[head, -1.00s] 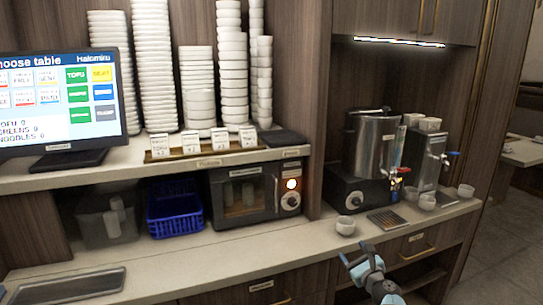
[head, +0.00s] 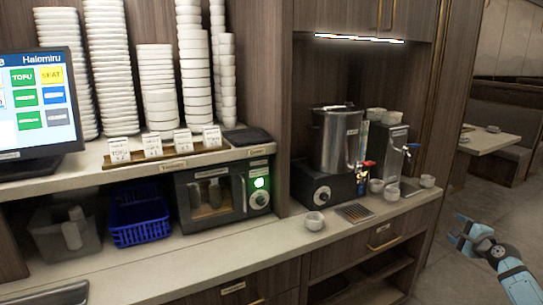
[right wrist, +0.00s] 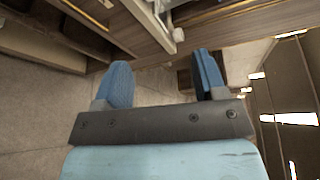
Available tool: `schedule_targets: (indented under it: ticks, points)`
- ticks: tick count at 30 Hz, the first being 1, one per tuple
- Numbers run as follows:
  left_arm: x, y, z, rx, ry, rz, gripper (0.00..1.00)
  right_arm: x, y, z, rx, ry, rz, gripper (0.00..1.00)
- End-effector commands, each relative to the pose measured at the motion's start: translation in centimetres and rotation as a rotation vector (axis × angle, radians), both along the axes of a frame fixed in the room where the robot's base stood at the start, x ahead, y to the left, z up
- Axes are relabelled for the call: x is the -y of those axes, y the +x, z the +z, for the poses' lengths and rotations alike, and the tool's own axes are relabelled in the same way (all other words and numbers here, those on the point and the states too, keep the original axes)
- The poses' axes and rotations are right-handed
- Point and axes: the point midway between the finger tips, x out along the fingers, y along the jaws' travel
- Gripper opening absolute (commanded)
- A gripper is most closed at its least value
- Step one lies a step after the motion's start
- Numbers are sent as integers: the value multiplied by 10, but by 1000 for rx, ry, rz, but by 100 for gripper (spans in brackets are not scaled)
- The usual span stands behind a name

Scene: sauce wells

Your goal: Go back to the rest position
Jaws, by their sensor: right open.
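My right gripper (head: 462,232) is at the lower right of the head view, out past the counter's right end and over the floor. It is open and empty. In the right wrist view its two blue fingers (right wrist: 165,82) stand apart with nothing between them. My left gripper is in neither view now.
The counter (head: 250,242) holds a small white bowl (head: 314,221), a steel urn (head: 337,140) and more bowls by the taps. A microwave (head: 215,190) and blue basket (head: 139,215) stand under the shelf with a screen (head: 40,108). Floor (head: 440,285) is free at right.

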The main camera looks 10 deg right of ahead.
Motion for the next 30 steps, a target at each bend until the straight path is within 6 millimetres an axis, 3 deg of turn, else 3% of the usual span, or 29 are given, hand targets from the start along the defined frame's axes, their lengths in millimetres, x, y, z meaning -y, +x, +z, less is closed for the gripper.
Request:
schedule_targets:
  ticks: [8,12,18,24,30]
  points:
    - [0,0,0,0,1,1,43,-78,-66,-104,-194,-606,196,65]
    - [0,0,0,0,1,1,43,-135,-126,-166,-271,-994,386,65]
    - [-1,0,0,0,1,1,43,-219,-231,-231,-271,-1513,695,65]
    - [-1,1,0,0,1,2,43,-279,-316,-254,-182,-1854,920,65]
    - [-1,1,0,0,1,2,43,-324,-385,-260,-62,-2090,1078,65]
